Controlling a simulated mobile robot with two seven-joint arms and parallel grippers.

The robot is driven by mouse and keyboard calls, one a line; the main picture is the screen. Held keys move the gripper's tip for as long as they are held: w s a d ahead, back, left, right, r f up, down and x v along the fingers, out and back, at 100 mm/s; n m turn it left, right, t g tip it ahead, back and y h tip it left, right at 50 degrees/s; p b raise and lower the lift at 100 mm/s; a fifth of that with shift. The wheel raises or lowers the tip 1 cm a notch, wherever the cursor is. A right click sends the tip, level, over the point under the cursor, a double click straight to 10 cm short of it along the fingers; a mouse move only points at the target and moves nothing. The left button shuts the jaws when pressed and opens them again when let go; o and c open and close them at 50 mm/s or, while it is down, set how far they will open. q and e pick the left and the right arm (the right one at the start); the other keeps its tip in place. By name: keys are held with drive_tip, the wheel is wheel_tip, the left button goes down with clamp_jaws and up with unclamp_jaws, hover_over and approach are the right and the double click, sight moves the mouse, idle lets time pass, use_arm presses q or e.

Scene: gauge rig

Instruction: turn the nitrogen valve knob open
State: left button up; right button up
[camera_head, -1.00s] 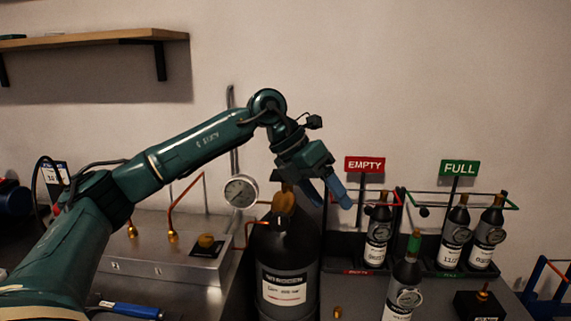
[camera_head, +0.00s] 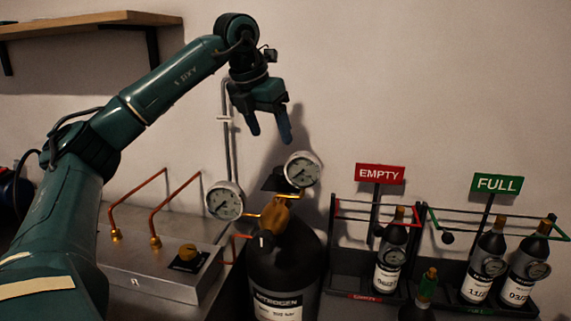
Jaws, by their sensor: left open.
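The black nitrogen cylinder (camera_head: 286,262) stands upright at the lower middle, its label reading nitrogen. A brass fitting (camera_head: 274,214) sits on its top, with two round white gauges, the left gauge (camera_head: 225,201) and the right gauge (camera_head: 302,169). A dark part (camera_head: 274,181) shows above the fitting, partly behind the right gauge; I cannot tell whether it is the valve knob. My left gripper (camera_head: 270,136) is open and empty above the fitting and gauges, fingers pointing down, apart from them. My right gripper is not in view.
Racks with dark bottles under the EMPTY sign (camera_head: 380,174) and the FULL sign (camera_head: 497,184) stand right. A vertical pipe (camera_head: 228,140) runs up the wall.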

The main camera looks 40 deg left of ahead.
sight(283, 170)
use_arm(q)
drive_tip(key=x, duration=0.9)
drive_tip(key=shift+w+f+p, duration=0.1)
drive_tip(key=shift+f+p, duration=0.15)
drive_tip(key=shift+p, duration=0.05)
drive_tip(key=shift+w+f, duration=0.2)
drive_tip(key=shift+f, duration=0.3)
drive_tip(key=shift+d, duration=0.1)
drive_tip(key=c, duration=1)
